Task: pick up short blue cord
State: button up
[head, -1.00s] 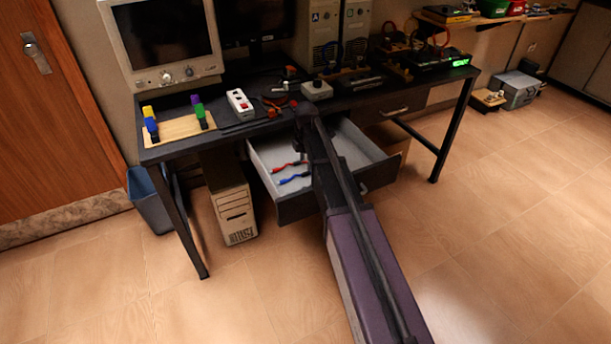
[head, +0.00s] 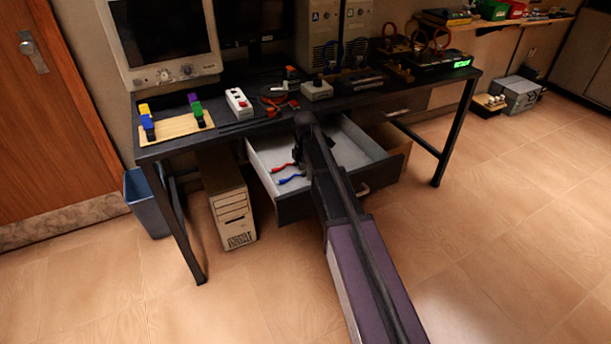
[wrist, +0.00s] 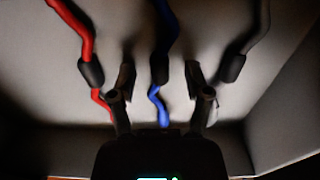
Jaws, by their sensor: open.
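A short blue cord (head: 291,179) lies in the open drawer (head: 287,208) under the desk. In the wrist view the blue cord (wrist: 163,35) runs down the middle of the picture, with a black sleeve partway along it. My gripper (wrist: 160,84) is open, with one finger on each side of the blue cord's sleeve. I cannot tell how high the fingers are above the drawer floor. In the head view my arm hides most of the gripper and part of the drawer.
A red cord (wrist: 80,40) lies to the left of the blue one, and a black cord (wrist: 245,45) lies to the right. The drawer walls stand close around them. The desk top (head: 225,134) overhangs the drawer's back.

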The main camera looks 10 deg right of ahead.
dwell(0.3)
grip_shut()
jog(key=shift+r, duration=0.1)
notch_tip(320, 180, up, 10)
jog(key=p, duration=1)
dwell(1.0)
notch_tip(320, 180, up, 29)
jog(key=p, duration=2.9)
jog(key=shift+s, duration=0.1)
